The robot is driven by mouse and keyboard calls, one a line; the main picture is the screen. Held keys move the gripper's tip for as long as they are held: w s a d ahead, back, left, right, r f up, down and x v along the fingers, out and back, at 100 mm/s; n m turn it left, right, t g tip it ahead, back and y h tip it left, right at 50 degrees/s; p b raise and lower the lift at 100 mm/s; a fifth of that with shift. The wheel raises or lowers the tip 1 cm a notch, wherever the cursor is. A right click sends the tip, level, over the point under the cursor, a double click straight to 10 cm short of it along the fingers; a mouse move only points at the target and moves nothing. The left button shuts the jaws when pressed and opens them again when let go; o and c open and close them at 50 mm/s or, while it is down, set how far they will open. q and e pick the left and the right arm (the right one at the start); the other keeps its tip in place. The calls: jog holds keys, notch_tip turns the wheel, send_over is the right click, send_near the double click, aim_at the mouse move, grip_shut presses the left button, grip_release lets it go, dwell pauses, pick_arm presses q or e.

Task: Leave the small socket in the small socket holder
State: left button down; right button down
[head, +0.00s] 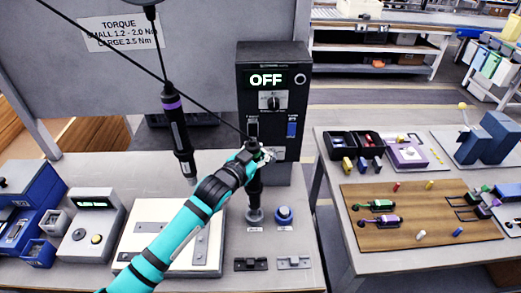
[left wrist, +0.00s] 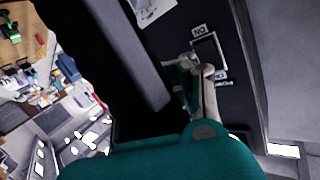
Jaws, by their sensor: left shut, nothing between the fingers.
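In the head view two round stands sit on the bench in front of the black control box: a grey one (head: 255,215) with a dark upright shaft above it, and a blue-topped one (head: 284,213). Small labels lie in front of them, too small to read, so I cannot tell which is the small socket holder or whether a socket is in it. My left gripper (head: 264,156) is shut and empty, above the grey stand and in front of the control box (head: 295,160). In the left wrist view its fingers (left wrist: 204,82) are beside a framed switch (left wrist: 207,52).
A screwdriver (head: 177,125) with a purple band hangs left of my arm. The control box sign reads OFF (head: 266,80). A white plate (head: 160,225) lies partly under my left arm. A side table (head: 400,255) at right holds a wooden board with small tools.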

pick_arm(q)
jog(key=shift+d+f+b, duration=0.1)
jog(key=shift+f+b, duration=0.3)
jog(key=shift+f, duration=0.25)
jog(key=shift+f+b, duration=0.45)
jog(key=shift+f, duration=0.25)
jog(key=shift+s+f+b, duration=0.15)
jog(key=shift+f+b, duration=0.2)
jog(key=shift+f, duration=0.25)
dwell(1.1)
notch_tip(320, 180, up, 8)
jog(key=p, duration=0.7)
jog(key=shift+f, duration=0.15)
dwell(0.4)
